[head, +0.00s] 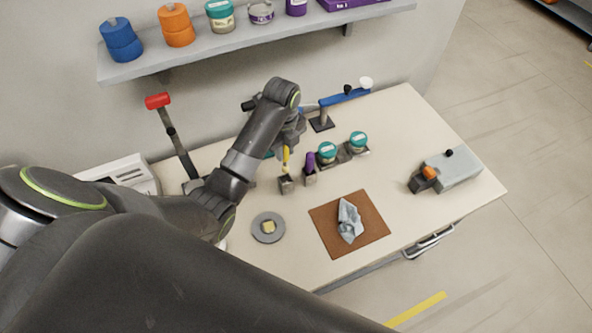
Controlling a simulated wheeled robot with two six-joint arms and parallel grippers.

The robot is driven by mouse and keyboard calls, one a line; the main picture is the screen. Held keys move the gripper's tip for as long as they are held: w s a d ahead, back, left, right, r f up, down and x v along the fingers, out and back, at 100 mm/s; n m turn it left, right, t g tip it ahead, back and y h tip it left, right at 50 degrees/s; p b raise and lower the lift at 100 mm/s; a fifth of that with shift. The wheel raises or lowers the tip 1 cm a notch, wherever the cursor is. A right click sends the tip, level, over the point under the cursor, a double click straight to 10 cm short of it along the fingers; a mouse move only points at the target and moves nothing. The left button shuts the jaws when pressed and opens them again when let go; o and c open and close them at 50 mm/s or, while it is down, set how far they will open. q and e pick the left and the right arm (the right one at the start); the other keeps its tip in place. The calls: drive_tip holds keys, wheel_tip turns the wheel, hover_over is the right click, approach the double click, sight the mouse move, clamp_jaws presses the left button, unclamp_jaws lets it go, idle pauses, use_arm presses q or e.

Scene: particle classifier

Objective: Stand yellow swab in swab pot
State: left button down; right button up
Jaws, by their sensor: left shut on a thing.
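The yellow swab (286,157) is upright, held below my left gripper (288,147), which is shut on its upper part. The swab's lower end is at the mouth of a small grey-brown pot (286,185). I cannot tell whether the tip is inside the pot or just above it. Beside it, to the right, a similar pot (310,179) has a purple piece (310,160) standing in it. My left arm reaches in from the left and hides part of the bench behind it. My right gripper is not in view.
Two teal-lidded jars (327,152) stand right of the pots, near a blue-armed stand (345,97). A brown mat (373,231) with a crumpled grey cloth (349,220) and a grey dish (267,236) lie in front. A grey device (455,170) stands right. Bench space between is clear.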

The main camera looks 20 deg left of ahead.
sight(285, 167)
use_arm(q)
drive_tip(key=f, duration=0.4)
drive_tip(key=shift+s+p, duration=0.25)
drive_tip(key=shift+p, duration=0.15)
drive_tip(key=shift+f, duration=0.6)
wheel_tip(285, 167, down, 3)
drive_tip(key=shift+w+p, duration=0.15)
drive_tip(key=shift+p, duration=0.25)
drive_tip(key=shift+f, duration=0.45)
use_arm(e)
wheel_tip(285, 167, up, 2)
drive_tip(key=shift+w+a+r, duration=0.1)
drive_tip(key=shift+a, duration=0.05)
use_arm(q)
drive_tip(key=shift+f, duration=0.15)
drive_tip(key=c, duration=1.2)
unclamp_jaws()
drive_tip(key=shift+c, duration=0.2)
